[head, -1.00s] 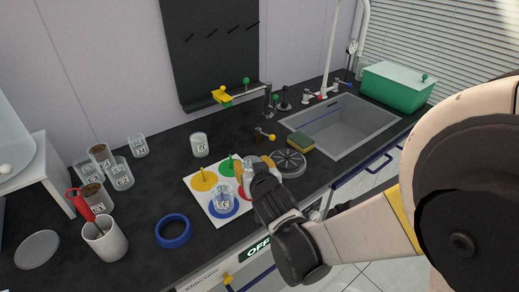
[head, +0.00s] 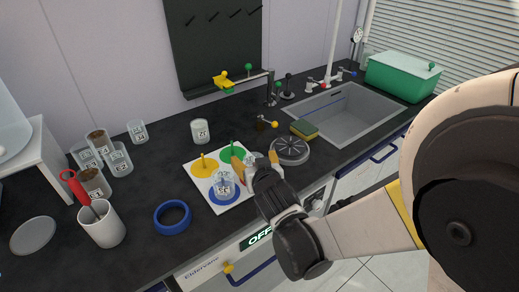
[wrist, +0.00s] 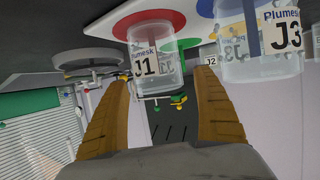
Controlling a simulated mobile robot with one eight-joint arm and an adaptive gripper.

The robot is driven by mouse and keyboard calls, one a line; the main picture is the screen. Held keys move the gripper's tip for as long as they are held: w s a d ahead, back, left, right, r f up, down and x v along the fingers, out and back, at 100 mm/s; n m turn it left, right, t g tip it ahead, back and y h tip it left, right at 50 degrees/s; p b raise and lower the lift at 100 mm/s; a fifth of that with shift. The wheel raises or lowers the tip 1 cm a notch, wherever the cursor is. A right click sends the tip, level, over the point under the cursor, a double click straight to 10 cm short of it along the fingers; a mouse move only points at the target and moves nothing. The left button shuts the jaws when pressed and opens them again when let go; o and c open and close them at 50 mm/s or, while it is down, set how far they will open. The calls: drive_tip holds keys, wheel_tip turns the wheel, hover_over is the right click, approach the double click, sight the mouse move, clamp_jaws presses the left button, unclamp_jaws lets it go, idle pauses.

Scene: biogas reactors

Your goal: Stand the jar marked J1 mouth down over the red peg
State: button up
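The clear jar J1 (wrist: 146,62) stands mouth down on the red disc (wrist: 150,22) in the wrist view, which is upside down. Its label reads upright there. The peg inside it is hard to make out. My gripper (wrist: 160,82) is open, one brown finger on each side of the jar, with gaps visible. In the head view my gripper (head: 256,163) covers most of J1 and the red disc. Jar J3 (head: 223,185) stands mouth down on the blue disc (head: 221,199) beside it.
The white board (head: 201,184) also has free yellow (head: 205,168) and green (head: 231,150) spots. A jar (head: 200,131) stands behind it. A blue ring (head: 172,216) and white cup (head: 101,226) are left.

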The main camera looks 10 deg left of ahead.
drive_tip(key=v, duration=1.2)
drive_tip(key=shift+d+f, duration=0.1)
drive_tip(key=d+m+g+h, duration=0.2)
drive_tip(key=d+m+h, duration=0.15)
drive_tip(key=d, duration=1.45)
drive_tip(key=s+d+m+g+h, duration=0.2)
drive_tip(key=s+d+g, duration=0.1)
drive_tip(key=s+d, duration=0.7)
drive_tip(key=shift+d+r, duration=0.4)
drive_tip(key=shift+d, duration=0.35)
drive_tip(key=shift+s, duration=0.1)
